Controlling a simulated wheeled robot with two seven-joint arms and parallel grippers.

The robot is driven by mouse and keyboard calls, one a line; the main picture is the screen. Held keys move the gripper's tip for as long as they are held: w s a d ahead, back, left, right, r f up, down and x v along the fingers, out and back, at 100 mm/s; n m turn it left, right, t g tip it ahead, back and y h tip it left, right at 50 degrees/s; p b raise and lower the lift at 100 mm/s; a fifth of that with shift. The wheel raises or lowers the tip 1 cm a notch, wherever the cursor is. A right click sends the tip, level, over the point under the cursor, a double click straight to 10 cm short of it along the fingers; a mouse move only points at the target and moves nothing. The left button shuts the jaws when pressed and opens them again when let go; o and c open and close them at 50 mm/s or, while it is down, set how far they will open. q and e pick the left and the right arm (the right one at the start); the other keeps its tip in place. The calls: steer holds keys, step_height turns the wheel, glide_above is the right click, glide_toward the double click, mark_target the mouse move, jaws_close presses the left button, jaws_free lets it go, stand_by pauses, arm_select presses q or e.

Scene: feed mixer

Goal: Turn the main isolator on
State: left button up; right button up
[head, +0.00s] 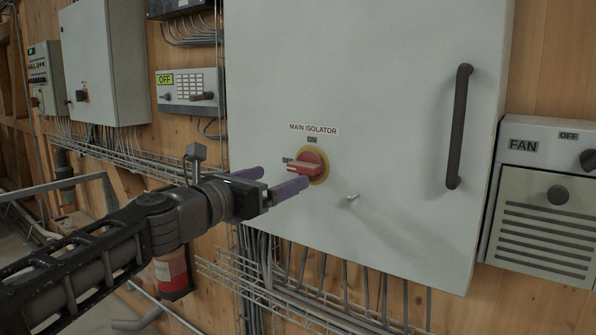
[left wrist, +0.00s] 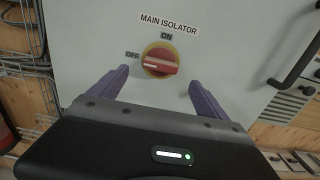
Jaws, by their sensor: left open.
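The main isolator (head: 306,168) is a red rotary handle on a yellow round plate, on the front of a large grey cabinet. Its label reads MAIN ISOLATOR, with ON above the knob and OFF to its left. In the left wrist view the red handle (left wrist: 160,66) lies roughly level, with its white mark toward OFF. My left gripper (head: 278,181) is open, with purple fingers pointing at the cabinet. In the left wrist view the fingers are spread below and to either side of the handle, apart from it. My right gripper is not in view.
The cabinet door (head: 400,110) has a dark vertical handle (head: 459,127) at right and a small metal key or latch (head: 352,198) below the isolator. A FAN box (head: 545,200) stands at far right. Wire cable trays (head: 290,305) and cables run below the cabinet.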

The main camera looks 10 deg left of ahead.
mark_target(299, 170)
arm_select(q)
steer(key=x, duration=0.7)
steer(key=shift+w+d+p, duration=0.1)
steer(key=shift+w+p, duration=0.2)
steer(key=shift+p, duration=0.1)
steer(key=c, duration=1.4)
